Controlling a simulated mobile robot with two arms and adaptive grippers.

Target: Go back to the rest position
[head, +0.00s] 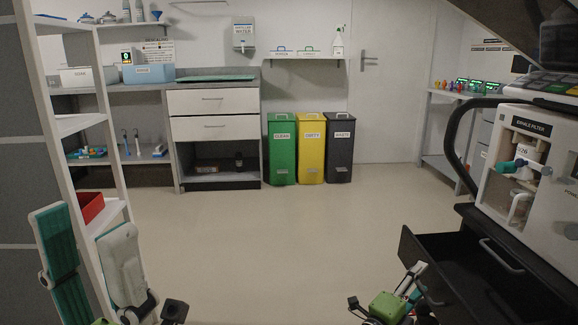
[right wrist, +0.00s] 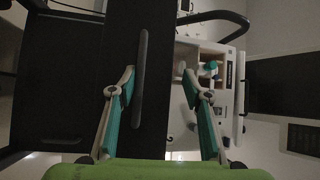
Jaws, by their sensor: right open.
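My left gripper (head: 84,222) is at the lower left of the head view, its two teal and pale fingers apart with nothing between them. My right gripper (head: 412,280) is low at the right, beside the open black drawer; its green body and part of its fingers show. In the right wrist view the right gripper (right wrist: 158,75) has its fingers spread and empty. Beyond them are a black panel with a long handle (right wrist: 140,78) and the white ventilator (right wrist: 228,112).
The black drawer (head: 425,262) stands pulled out under the ventilator (head: 556,165) at the right. A white shelf rack (head: 103,130) stands close to my left gripper. Green (head: 282,150), yellow (head: 311,150) and dark (head: 340,150) bins stand at the back wall. The middle floor is clear.

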